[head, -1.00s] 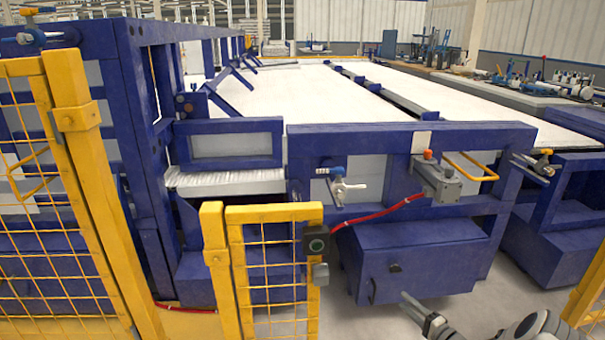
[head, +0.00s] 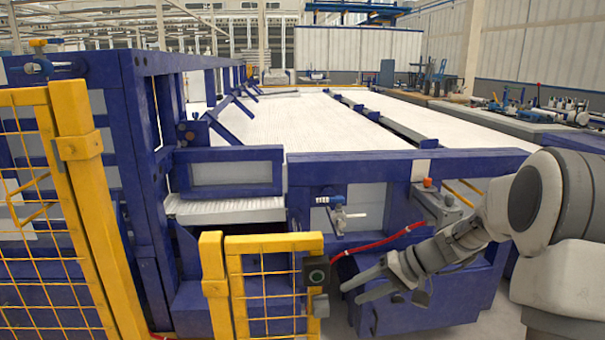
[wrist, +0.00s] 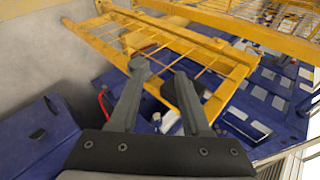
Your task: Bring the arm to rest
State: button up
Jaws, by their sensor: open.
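My gripper (head: 376,290) is at the lower middle right of the head view, in front of the blue frame's lower box. It points left toward the yellow fence gate. In the wrist view my gripper (wrist: 160,74) shows two grey fingers spread apart with nothing held between them. My arm (head: 470,240) comes in from the right edge of the head view and hides part of the blue frame. No pipe shows in the gripper.
A yellow mesh gate (head: 272,245) with a black button box (head: 316,272) stands left of my gripper. A taller yellow fence (head: 92,190) is at far left. The blue machine frame (head: 235,172) and its white bed (head: 290,118) lie beyond. A red hose (head: 385,243) runs across the frame.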

jog(key=s+r+t+h, duration=0.1)
jog(key=s+r+h, duration=0.25)
jog(key=s, duration=0.55)
jog(key=s+d+r+n+t+h, duration=0.1)
jog(key=s+r+h, duration=0.3)
jog(key=s, duration=0.5)
jog(key=s+r+t+h, duration=0.1)
jog(key=s+r+h, duration=0.1)
jog(key=s+r, duration=0.5)
notch_tip(320, 180, up, 23)
jog(key=s+p, duration=0.2)
jog(key=p, duration=2.3)
jog(key=shift+d+f, duration=0.2)
jog(key=shift+d, duration=0.1)
jog(key=shift+d, duration=0.15)
